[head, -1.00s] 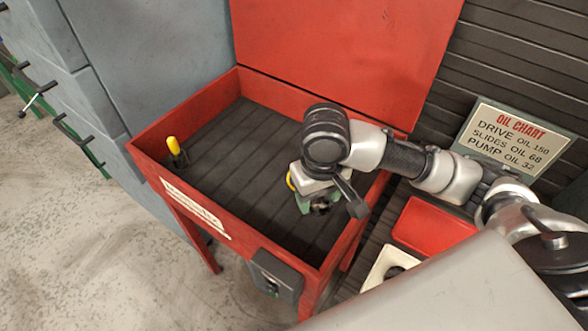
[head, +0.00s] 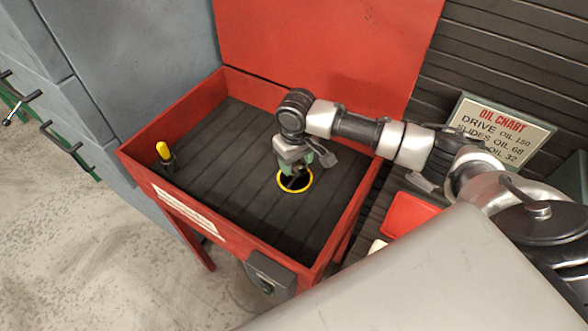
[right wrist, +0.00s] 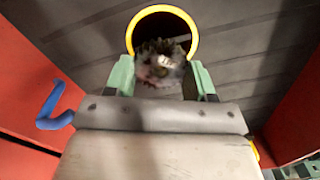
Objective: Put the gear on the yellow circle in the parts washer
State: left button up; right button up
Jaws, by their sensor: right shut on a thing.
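The red parts washer (head: 140,168) stands with its lid up and a dark slatted floor inside. The yellow circle (head: 309,186) is a ring on that floor, right of the middle; it also shows at the top of the right wrist view (right wrist: 163,9). My right gripper (head: 296,174) points down over the ring, shut on the dark toothed gear (right wrist: 160,63). In the right wrist view the gear sits between the green fingers and covers the ring's lower part. I cannot tell whether the gear touches the floor. My left gripper is out of view.
A yellow-tipped fitting (head: 163,152) stands in the washer's left corner. The open red lid (head: 330,50) rises behind. A red tray (head: 408,217) lies right of the washer, below the oil chart sign (head: 503,128). The washer floor left of the ring is clear.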

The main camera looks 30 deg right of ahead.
aim_at(294, 170)
jog(key=shift+w+a+f, duration=0.15)
jog(key=shift+w+f, duration=0.05)
jog(key=shift+w, duration=0.05)
jog(key=shift+f, duration=2)
jog(key=shift+f, duration=0.1)
jog(key=o, duration=1)
jog(key=shift+o, duration=0.2)
notch_tip(294, 170, up, 12)
jog(key=shift+r, duration=0.15)
